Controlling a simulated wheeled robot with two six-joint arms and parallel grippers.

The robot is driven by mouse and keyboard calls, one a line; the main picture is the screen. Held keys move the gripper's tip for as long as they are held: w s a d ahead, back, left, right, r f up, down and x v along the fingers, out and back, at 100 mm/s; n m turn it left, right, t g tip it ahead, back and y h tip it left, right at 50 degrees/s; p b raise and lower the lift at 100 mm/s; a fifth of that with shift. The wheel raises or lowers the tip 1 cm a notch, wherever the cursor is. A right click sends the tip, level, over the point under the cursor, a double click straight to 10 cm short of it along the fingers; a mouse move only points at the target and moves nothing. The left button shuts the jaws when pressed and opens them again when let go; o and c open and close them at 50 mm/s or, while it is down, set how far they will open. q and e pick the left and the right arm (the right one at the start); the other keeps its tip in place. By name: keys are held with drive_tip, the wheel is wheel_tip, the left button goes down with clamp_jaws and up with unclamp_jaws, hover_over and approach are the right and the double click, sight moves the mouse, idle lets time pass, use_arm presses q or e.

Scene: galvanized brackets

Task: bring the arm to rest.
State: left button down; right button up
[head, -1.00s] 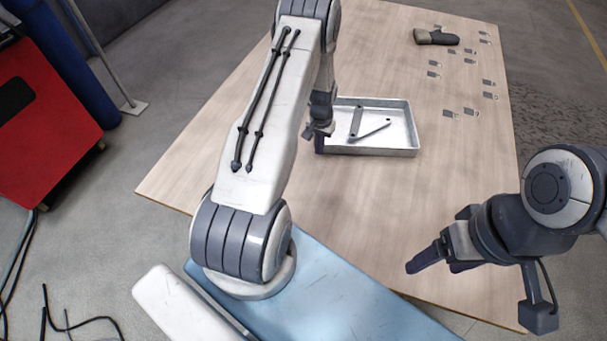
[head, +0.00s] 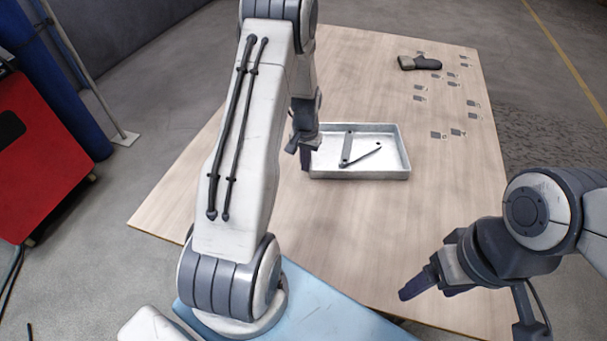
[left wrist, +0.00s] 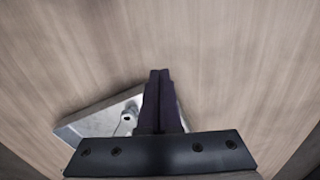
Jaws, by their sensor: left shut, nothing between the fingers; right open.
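My left gripper (head: 306,162) hangs at the left wall of a pale metal tray (head: 400,172). Its dark fingers (left wrist: 160,78) are together with nothing between them, and in the left wrist view they cover part of the tray (left wrist: 75,130). I cannot tell whether they touch the tray wall. Inside the tray lie a flat grey bar (head: 347,149) and a thinner angled piece (head: 364,155). My right gripper (head: 418,288) is open and empty over the table's near right part, with its fingers pointing left.
The wooden table (head: 250,300) is mostly bare around the tray. Several small grey plates (head: 457,132) lie at the far right, near a dark glove-like item (head: 420,63). A red cabinet (head: 45,160) and a blue cylinder (head: 70,90) stand off the table at left.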

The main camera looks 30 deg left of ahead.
use_arm(q)
drive_tip(key=s+d+r+m, duration=0.2)
drive_tip(key=s+d+r, duration=0.1)
drive_tip(key=d+r, duration=0.55)
drive_tip(key=s+d+r+m, duration=0.25)
drive_tip(key=d+r, duration=0.35)
drive_tip(key=d, duration=0.5)
drive_tip(key=s+d+r+m, duration=0.2)
drive_tip(key=s+d+r, duration=0.1)
drive_tip(key=s, duration=0.7)
drive_tip(key=s+d+r+m+h, duration=0.1)
drive_tip(key=s+d+r+m, duration=0.2)
drive_tip(key=s+d, duration=0.3)
drive_tip(key=s, duration=0.4)
drive_tip(key=shift+s+d+r, duration=0.15)
drive_tip(key=shift+s+r, duration=0.05)
drive_tip(key=shift+r, duration=0.2)
